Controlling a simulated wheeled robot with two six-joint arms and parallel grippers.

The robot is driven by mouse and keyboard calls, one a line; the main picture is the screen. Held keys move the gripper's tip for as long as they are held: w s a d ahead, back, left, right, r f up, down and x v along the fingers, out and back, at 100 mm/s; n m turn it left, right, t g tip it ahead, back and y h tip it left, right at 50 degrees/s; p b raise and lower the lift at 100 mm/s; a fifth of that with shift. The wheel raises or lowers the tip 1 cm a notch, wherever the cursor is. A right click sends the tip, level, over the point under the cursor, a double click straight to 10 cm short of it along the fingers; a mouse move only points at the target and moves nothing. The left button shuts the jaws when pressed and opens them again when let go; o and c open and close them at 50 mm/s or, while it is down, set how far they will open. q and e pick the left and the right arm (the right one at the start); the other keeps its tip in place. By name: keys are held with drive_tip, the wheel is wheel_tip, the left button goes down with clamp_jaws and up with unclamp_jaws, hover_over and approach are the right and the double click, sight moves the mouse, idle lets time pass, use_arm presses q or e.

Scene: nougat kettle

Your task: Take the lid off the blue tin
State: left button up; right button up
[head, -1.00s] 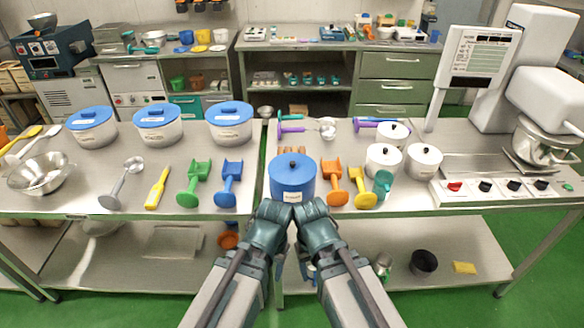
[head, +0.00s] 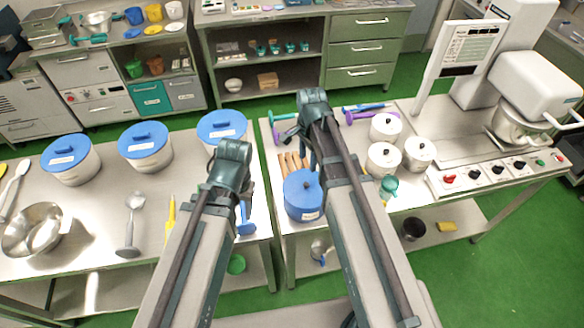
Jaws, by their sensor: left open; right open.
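The blue tin (head: 302,204) stands near the front edge of the right-hand table, with a pale label on its front. Its blue lid (head: 298,184) is on, and my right forearm passes close along its right side and partly covers it. My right gripper (head: 303,145) is open and empty, above and behind the tin. My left gripper (head: 241,190) is open and empty, left of the tin over the left-hand table's right end. Its fingers are largely hidden behind its own wrist. Neither gripper touches the tin, as far as I can see.
Three white pots with blue lids, one of them a pot (head: 145,148), stand along the left-hand table. White canisters (head: 384,160) and a teal cup (head: 389,186) stand right of the tin. Brown-handled tools (head: 291,162) lie behind it. A narrow gap separates the two tables.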

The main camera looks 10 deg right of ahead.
drive_tip(key=b, duration=0.9)
hover_over(307, 184)
drive_tip(key=f, duration=0.8)
drive_tip(key=shift+w+a, duration=0.2)
drive_tip(key=shift+w, duration=0.05)
use_arm(q)
wheel_tip(307, 184, down, 8)
drive_tip(key=shift+w+a, duration=0.15)
drive_tip(key=shift+w, duration=0.1)
use_arm(e)
drive_tip(key=shift+f, duration=0.1)
drive_tip(key=f+b, duration=0.5)
drive_tip(key=shift+s+d+f, duration=0.15)
drive_tip(key=shift+s, duration=0.1)
use_arm(q)
wheel_tip(307, 184, down, 5)
drive_tip(key=shift+f, duration=0.1)
use_arm(e)
clamp_jaws()
